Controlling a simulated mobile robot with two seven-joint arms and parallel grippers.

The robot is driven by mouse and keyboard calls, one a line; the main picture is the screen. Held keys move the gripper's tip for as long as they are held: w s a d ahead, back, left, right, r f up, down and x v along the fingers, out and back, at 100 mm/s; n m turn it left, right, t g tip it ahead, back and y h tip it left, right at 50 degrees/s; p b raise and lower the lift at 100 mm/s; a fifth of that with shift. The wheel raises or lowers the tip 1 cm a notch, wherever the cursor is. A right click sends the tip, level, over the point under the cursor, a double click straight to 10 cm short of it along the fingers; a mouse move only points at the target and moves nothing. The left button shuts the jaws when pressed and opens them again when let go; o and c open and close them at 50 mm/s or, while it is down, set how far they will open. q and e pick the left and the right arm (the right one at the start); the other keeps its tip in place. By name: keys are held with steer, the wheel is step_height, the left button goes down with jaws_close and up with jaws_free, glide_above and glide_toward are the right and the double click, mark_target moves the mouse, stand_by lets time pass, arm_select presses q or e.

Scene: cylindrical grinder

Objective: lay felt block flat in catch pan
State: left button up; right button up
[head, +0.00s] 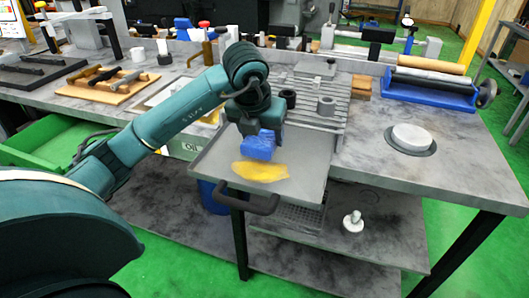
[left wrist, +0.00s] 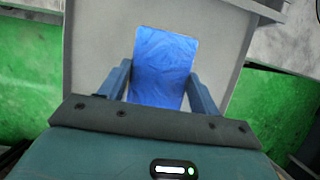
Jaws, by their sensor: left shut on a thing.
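The felt block (head: 258,145) is blue and hangs from my left gripper (head: 260,128) over the catch pan (head: 308,182). The pan is a shallow grey tray with a dark front handle, jutting out from the bench. In the left wrist view the felt block (left wrist: 163,62) sits between the two fingers of my left gripper (left wrist: 160,88), which is shut on it; the pan's grey floor (left wrist: 100,45) lies behind. I cannot tell whether the block's lower edge touches the pan. My right gripper is not in view.
A slatted plate with dark and grey rings (head: 327,105) stands behind the pan. A round white disc (head: 411,138) lies on the bench to the right. The pan's right side is clear.

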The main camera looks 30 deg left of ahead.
mark_target(262, 166)
arm_select(q)
step_height(262, 166, down, 5)
steer(key=shift+r, duration=0.1)
steer(key=shift+f, duration=0.3)
steer(key=shift+f, duration=0.1)
steer(key=o, duration=1)
